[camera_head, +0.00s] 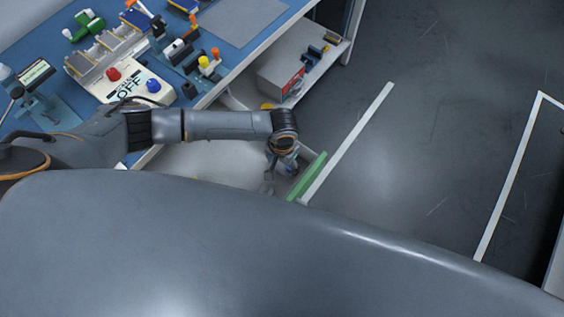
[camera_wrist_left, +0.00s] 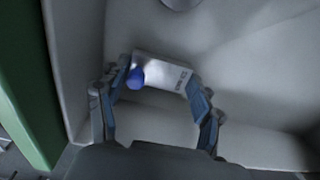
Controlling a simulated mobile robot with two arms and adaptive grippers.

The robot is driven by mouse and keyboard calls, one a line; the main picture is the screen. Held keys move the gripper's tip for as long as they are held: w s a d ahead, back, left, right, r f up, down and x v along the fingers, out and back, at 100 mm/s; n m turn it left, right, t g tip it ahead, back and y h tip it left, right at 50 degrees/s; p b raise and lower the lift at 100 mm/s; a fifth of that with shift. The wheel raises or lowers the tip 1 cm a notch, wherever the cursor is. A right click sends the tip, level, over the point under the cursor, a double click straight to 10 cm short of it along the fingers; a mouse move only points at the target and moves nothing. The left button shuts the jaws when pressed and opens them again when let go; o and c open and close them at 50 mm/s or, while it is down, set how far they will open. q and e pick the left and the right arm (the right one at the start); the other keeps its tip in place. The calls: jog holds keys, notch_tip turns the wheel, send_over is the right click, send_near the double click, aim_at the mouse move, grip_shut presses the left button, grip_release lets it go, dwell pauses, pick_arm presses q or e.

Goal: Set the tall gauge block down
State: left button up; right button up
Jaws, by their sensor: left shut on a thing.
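The gauge block (camera_wrist_left: 168,70) shows in the left wrist view as a pale metal block with dark lettering and a blue knob (camera_wrist_left: 135,78) on its left side. My left gripper (camera_wrist_left: 158,82) is shut on it, with one blue-padded finger at each side. Beneath it is the pale inside of an open drawer (camera_wrist_left: 240,60) with a green front (camera_wrist_left: 25,95). I cannot tell whether the block touches the drawer floor. In the head view my left gripper (camera_head: 272,172) reaches down by the green front (camera_head: 308,176), and the block is mostly hidden. My right gripper is not in view.
The blue workbench (camera_head: 60,135) at upper left holds a switch box (camera_head: 135,85) marked OFF, with red and blue buttons, and several small fixtures. A pale shelf (camera_head: 315,75) with a red-and-white box (camera_head: 291,84) stands below the bench. Grey floor (camera_head: 430,130) with white lines is clear at right.

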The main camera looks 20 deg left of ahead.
aim_at(282, 167)
pick_arm(q)
jog(key=shift+f, duration=0.1)
jog(key=o, duration=1.4)
notch_tip(282, 167, up, 12)
jog(key=shift+r+p, duration=0.15)
jog(key=shift+p, duration=0.25)
